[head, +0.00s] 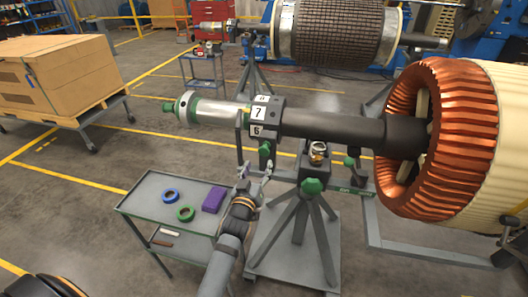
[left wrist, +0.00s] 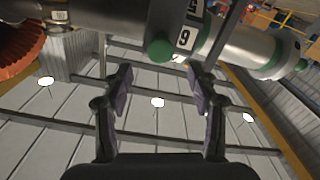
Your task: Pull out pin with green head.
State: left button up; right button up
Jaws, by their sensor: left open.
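A round green head (head: 265,150) hangs under the black numbered collar (head: 268,112) on the rotor shaft. In the left wrist view the green head (left wrist: 160,50) shows beyond the fingertips, beside a white number plate (left wrist: 185,38). Its shank is not visible. My left gripper (head: 255,176) points up from below the collar, its two fingers spread. In the left wrist view the open left gripper (left wrist: 160,84) has nothing between its fingers, and a gap shows between them and the green head. My right gripper is not in view.
A grey cart (head: 150,205) with blue and green tape rolls and a purple box (head: 214,199) stands left of my arm. The copper-wound rotor (head: 440,135) fills the right.

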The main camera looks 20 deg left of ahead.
aim_at(264, 153)
pick_arm(q)
jog(key=w, duration=0.5)
jog(key=w+a, duration=0.1)
jog(key=w, duration=0.2)
jog(key=shift+w, duration=0.35)
grip_shut()
